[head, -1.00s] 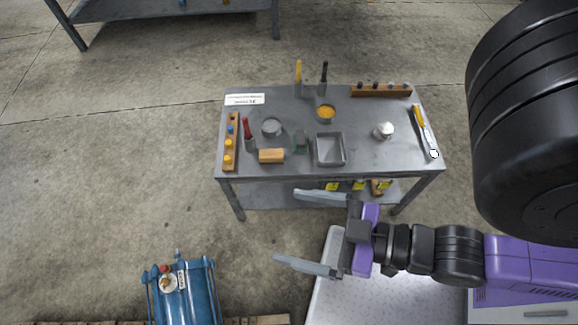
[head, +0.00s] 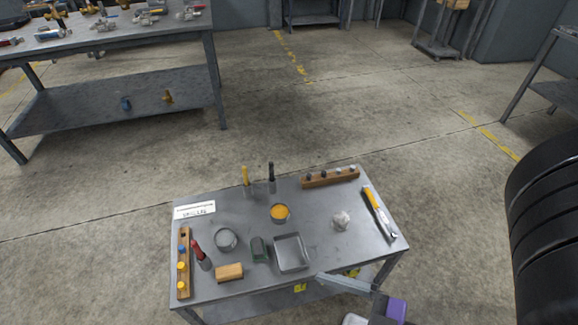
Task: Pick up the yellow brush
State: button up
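A tool with an upright yellow handle (head: 246,176) stands in a small grey holder at the back of the grey worktable (head: 335,258). This looks like the yellow brush, though its bristles cannot be made out. A similar black-handled tool (head: 271,174) stands just right of it. My gripper (head: 347,284) is at the bottom of the head view, by the table's front edge, well apart from the yellow tool. One grey finger shows, spread to the outer end of the palm; the other is below the picture. It appears open, with nothing seen in it.
A red-handled tool (head: 199,253), a tan block (head: 229,272), a grey tray (head: 291,253), a yellow-filled cup (head: 280,213) and a yellow-handled flat tool (head: 377,212) are on the table. A wooden rack (head: 331,178) lies at the back right. Open floor lies behind the table.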

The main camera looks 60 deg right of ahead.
aim_at(244, 172)
jog(key=k+z, duration=0.1)
jog(key=z, duration=0.65)
jog(key=i, duration=0.3)
jog(key=j+z, duration=0.2)
jog(key=k+j+z, duration=0.2)
jog(key=j, duration=0.2)
jog(key=i, duration=0.1)
